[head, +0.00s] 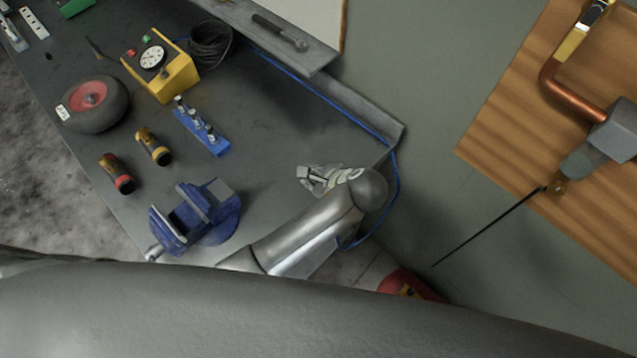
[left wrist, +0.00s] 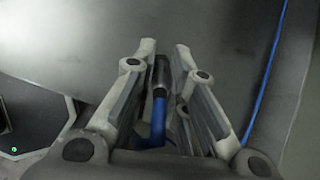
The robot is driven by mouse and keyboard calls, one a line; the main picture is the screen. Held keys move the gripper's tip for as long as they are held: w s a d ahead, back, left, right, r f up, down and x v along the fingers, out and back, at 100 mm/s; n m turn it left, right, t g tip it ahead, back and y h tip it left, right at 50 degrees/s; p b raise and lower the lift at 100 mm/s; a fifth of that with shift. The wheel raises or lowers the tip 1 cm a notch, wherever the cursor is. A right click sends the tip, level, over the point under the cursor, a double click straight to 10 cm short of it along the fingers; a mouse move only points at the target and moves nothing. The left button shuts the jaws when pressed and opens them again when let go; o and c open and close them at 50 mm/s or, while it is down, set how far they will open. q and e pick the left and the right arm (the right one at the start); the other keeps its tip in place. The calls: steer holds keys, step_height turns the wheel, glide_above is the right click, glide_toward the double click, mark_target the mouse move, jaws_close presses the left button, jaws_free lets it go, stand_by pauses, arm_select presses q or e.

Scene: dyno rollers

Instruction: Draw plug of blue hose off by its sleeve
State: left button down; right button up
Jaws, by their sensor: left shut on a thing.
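My left gripper (head: 312,178) is over the right part of the grey workbench, beyond the blue vise. In the left wrist view its two fingers (left wrist: 164,50) are closed around the dark metal sleeve of the plug (left wrist: 160,72). The blue hose (left wrist: 158,115) runs from the plug back toward the palm. Another stretch of the blue hose (left wrist: 266,85) lies to the right of the fingers. In the head view the blue hose (head: 325,98) runs along the bench's back edge and bends down behind my wrist. The plug's far end is unclear, and I cannot tell whether it sits in a socket.
The blue vise (head: 200,215) stands left of my arm. A blue rack (head: 202,130), a yellow gauge box (head: 160,68), a wheel (head: 95,103) and two small cylinders are farther left. A wooden panel (head: 500,130) with copper pipe is at right.

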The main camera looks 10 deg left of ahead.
arm_select(q)
steer(key=w, duration=0.1)
steer(key=w+a+f, duration=0.1)
steer(key=w, duration=0.1)
steer(key=shift+w+a+f, duration=0.35)
steer(key=shift+a, duration=0.05)
steer(key=shift+w+a+f, duration=0.1)
steer(key=shift+w+f, duration=0.2)
steer(key=shift+f, duration=0.3)
steer(key=shift+f+b, duration=0.3)
steer(key=shift+f, duration=0.25)
arm_select(e)
steer(key=shift+s+d+f, duration=0.1)
steer(key=shift+d+f, duration=0.25)
arm_select(q)
steer(key=c, duration=1.4)
jaws_free()
steer(key=shift+o, duration=0.2)
arm_select(e)
steer(key=shift+a, duration=0.15)
arm_select(q)
steer(key=v, duration=1.2)
